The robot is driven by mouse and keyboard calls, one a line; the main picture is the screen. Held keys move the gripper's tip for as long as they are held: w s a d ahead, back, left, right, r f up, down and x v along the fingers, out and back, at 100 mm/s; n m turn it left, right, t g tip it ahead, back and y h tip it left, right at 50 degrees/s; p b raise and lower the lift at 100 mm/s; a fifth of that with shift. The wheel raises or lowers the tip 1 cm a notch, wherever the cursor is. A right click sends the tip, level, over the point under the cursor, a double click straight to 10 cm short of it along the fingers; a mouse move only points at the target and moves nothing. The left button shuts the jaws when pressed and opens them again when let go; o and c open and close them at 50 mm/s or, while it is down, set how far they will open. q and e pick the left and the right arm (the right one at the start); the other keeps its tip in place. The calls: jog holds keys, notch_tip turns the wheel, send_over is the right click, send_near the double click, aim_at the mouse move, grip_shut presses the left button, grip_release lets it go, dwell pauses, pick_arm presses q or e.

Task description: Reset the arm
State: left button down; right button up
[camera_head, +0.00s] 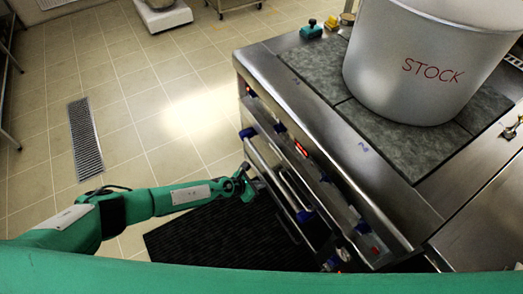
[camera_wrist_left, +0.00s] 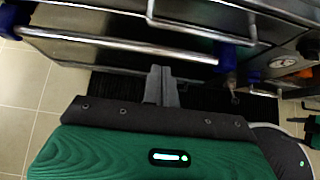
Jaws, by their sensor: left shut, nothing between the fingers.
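My left arm is green with pale panels and reaches in from the left in the head view, low in front of the stove. My left gripper (camera_head: 246,172) is at its end, close to the steel handles on the stove front. In the left wrist view the gripper (camera_wrist_left: 160,75) shows its dark fingers together, with nothing between them. The fingertips point towards a horizontal steel handle bar (camera_wrist_left: 120,45); I cannot tell if they touch it. My right gripper is not in view.
A large pot marked STOCK (camera_head: 425,60) stands on the stove's dark top (camera_head: 390,135). A black ribbed mat (camera_head: 220,240) lies below my gripper. A floor drain (camera_head: 85,138) and open tiles are to the left. A small teal item (camera_head: 311,30) sits at the stove's back corner.

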pick_arm(q)
jog(key=s+a+f+n+y, duration=0.2)
jog(key=s+a+f+n, duration=0.3)
jog(key=n, duration=0.5)
jog(key=s+a+f+n+t+y, duration=0.15)
jog(key=s+a+f+n, duration=0.25)
jog(key=s+f+n, duration=0.4)
jog(key=s+a+f+n+y, duration=0.2)
jog(key=s+a+f+n, duration=0.25)
jog(key=n, duration=0.65)
jog(key=s+a+f+n+g+y, duration=0.1)
jog(key=s+n, duration=0.4)
jog(key=s, duration=0.6)
jog(key=s+a+f+n+g, duration=0.3)
jog(key=s+a+f+n, duration=0.2)
jog(key=s, duration=0.5)
jog(key=s+a+f+n+g+y, duration=0.1)
jog(key=s+n, duration=0.4)
jog(key=s, duration=0.6)
notch_tip(320, 180, down, 3)
jog(key=shift+s+a+r+n+g+y+p, duration=0.15)
jog(key=shift+s+a+n+g+y+p, duration=0.3)
jog(key=shift+a, duration=0.6)
jog(key=shift+w, duration=0.25)
